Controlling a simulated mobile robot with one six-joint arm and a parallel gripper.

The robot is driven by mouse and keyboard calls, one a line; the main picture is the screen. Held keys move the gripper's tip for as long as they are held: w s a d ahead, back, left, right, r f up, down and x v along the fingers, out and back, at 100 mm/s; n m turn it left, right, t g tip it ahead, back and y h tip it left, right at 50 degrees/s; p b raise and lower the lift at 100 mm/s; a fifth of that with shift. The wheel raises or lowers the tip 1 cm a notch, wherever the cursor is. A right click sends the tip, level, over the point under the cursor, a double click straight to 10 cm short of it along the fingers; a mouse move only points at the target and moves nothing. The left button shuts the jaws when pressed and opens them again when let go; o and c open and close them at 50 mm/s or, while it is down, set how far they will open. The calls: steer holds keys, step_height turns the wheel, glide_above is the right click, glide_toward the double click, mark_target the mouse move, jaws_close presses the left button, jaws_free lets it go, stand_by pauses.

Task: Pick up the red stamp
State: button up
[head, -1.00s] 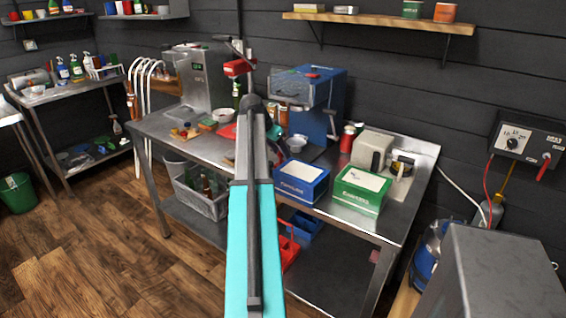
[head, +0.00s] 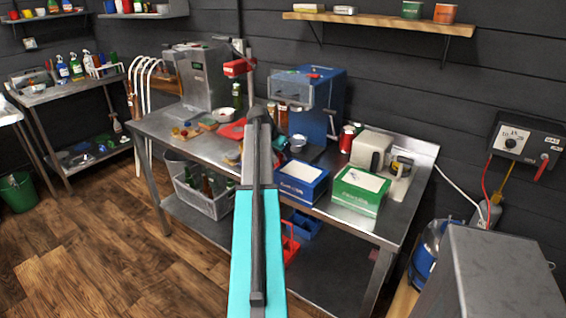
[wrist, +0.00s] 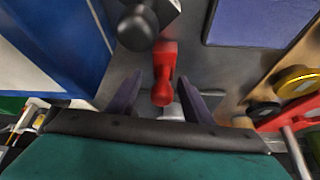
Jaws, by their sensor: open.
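The red stamp (wrist: 164,62) shows in the wrist view, with its rounded handle toward me, between the two open fingers of my gripper (wrist: 160,88). The fingers stand on either side of the handle, and I see no clear contact. In the head view my arm reaches over the steel table (head: 345,222), and its end hides the stamp and the fingertips.
A dark, round-knobbed tool (wrist: 139,28) stands just beyond the stamp. A blue and white box (wrist: 58,45) is close on the left, and a purple-blue block (wrist: 250,22) is on the right. A yellow-rimmed round thing (wrist: 297,82) lies farther right.

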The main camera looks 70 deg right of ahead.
steer(key=c, duration=1.2)
steer(key=shift+o, duration=0.2)
steer(key=shift+r, duration=0.2)
step_height(320, 180, up, 10)
steer(key=b, duration=0.1)
steer(key=shift+f+b, duration=0.15)
steer(key=shift+b, duration=0.25)
